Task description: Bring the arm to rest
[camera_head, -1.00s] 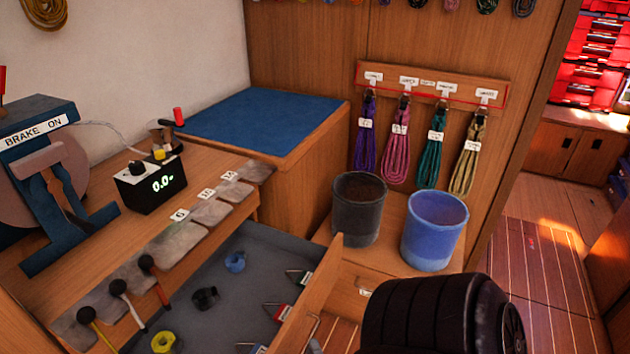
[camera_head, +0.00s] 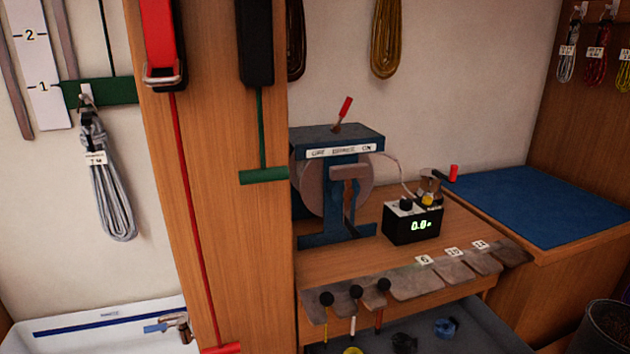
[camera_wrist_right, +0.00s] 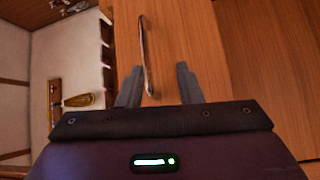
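My right gripper (camera_wrist_right: 158,88) shows in the right wrist view with its two grey fingers apart and nothing between their tips. A thin metal bar-like handle (camera_wrist_right: 147,55) on a wooden panel (camera_wrist_right: 183,35) lies beyond the fingers; I cannot tell how far off it is. Neither gripper shows in the head view, and no part of either arm is visible there. My left gripper is not seen in any view.
A wooden post (camera_head: 215,240) stands left of the bench. An open drawer (camera_head: 470,325) lies below. A blue mat (camera_head: 545,205) is at right.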

